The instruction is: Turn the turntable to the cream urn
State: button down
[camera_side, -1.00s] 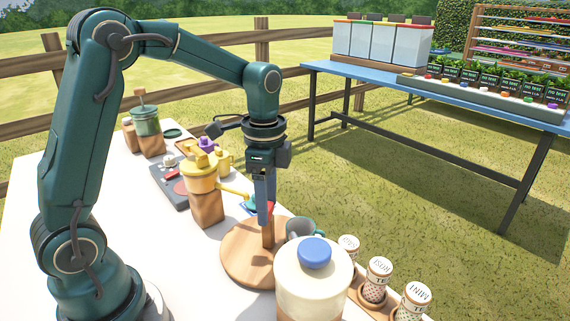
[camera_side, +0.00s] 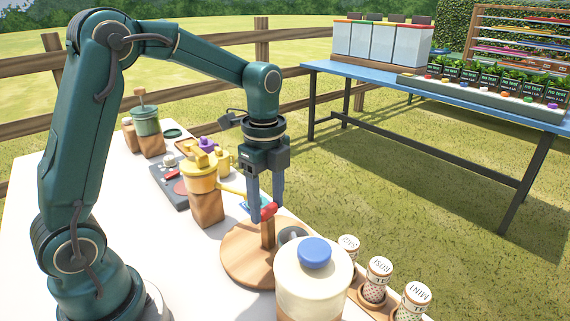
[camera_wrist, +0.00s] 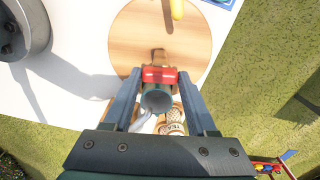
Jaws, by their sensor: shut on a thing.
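The round wooden turntable (camera_side: 238,262) lies flat on the white table, with a wooden post (camera_side: 268,235) rising from it and a red handle (camera_wrist: 158,75) on top. My gripper (camera_side: 267,209) points down and is shut on the red handle, one finger on each side; it also shows in the wrist view (camera_wrist: 158,78). The cream urn (camera_side: 303,283) with a blue lid stands just right of the turntable and covers part of its edge. A grey-green mug (camera_wrist: 157,99) is beside the handle, partly hidden behind the urn in the side view.
A yellow pot (camera_side: 201,178) on a wooden block has its spout toward the turntable. Labelled tea jars (camera_side: 378,270) stand right of the urn. A green canister (camera_side: 146,121) is farther back. A blue table (camera_side: 455,92) with planters stands apart behind.

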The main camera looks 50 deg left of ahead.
jog(key=shift+m, duration=1.1)
jog(key=shift+c, duration=1)
grip_release()
jog(key=shift+r, duration=2.6)
